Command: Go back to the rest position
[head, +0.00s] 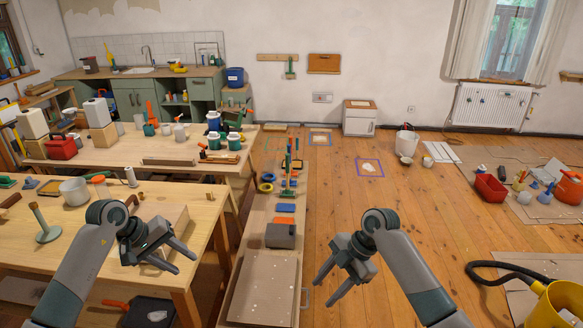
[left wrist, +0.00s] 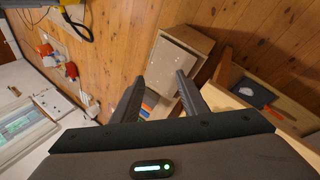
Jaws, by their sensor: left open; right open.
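My left gripper (head: 178,262) is open and empty above the right end of the near wooden table (head: 195,236) in the head view. In the left wrist view its two fingers (left wrist: 158,92) are spread with nothing between them. My right gripper (head: 344,293) is open and empty in the head view, over the wooden floor to the right of the low bench (head: 258,228). Neither gripper touches any object that I can make out.
A cardboard sheet (head: 262,288) lies on the low bench between my arms. A grey box (head: 280,236) sits behind it. A yellow bucket (head: 556,305) with a black hose is at the lower right.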

